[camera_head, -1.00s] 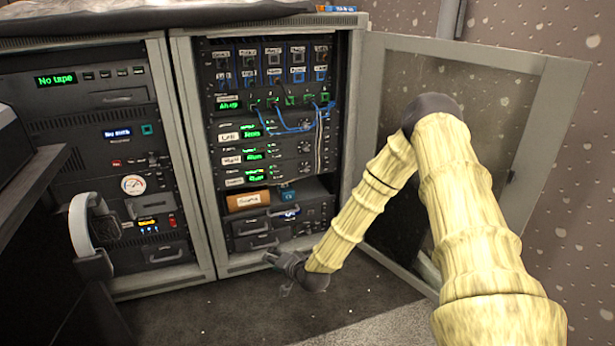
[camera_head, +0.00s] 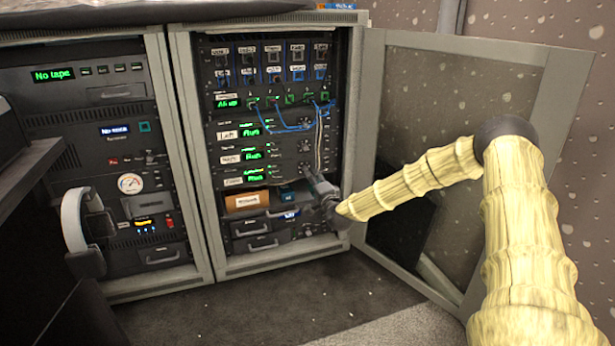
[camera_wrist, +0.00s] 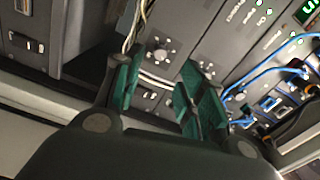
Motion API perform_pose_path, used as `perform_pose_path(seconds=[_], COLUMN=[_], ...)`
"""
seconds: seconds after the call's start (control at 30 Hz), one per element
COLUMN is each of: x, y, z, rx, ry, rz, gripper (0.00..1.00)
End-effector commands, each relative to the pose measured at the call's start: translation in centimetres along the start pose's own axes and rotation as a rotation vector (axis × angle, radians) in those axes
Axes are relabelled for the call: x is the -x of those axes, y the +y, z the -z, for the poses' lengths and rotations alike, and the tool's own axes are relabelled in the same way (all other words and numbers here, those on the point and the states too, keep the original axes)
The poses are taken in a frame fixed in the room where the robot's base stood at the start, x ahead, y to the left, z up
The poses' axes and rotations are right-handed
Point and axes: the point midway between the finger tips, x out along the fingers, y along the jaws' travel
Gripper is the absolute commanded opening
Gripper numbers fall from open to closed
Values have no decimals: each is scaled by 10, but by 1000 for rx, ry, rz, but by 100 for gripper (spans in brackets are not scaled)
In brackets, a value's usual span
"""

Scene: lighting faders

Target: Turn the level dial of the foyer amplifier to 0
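Three stacked amplifiers fill the middle of the right rack. The lowest, whose small label seems to read Foyer, is the foyer amplifier (camera_head: 232,182); it has a green-lit display. My gripper (camera_head: 312,178) is at its right end and hides its dial in the head view. In the wrist view my gripper (camera_wrist: 160,92) is open, with green pads apart and nothing between them. A round grey level dial (camera_wrist: 160,55) shows beyond and between the fingers, on the panel beside the shelf opening. Its setting is too small to read. Another dial (camera_wrist: 208,70) is partly behind the right finger.
Blue patch cables (camera_head: 285,125) and pale hanging cables (camera_head: 319,140) run close to the gripper. An orange-brown box (camera_head: 246,201) sits on the shelf below.

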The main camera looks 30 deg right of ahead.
Motion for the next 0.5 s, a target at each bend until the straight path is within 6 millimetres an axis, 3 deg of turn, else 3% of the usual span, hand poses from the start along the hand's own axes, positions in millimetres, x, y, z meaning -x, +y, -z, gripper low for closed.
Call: perform_pose_path(seconds=[0.3,0.5], x=[-50,-68], y=[3,2], z=[-2,-2], rx=[1,2], ry=[-2,-1], rz=[1,0], gripper=[40,40])
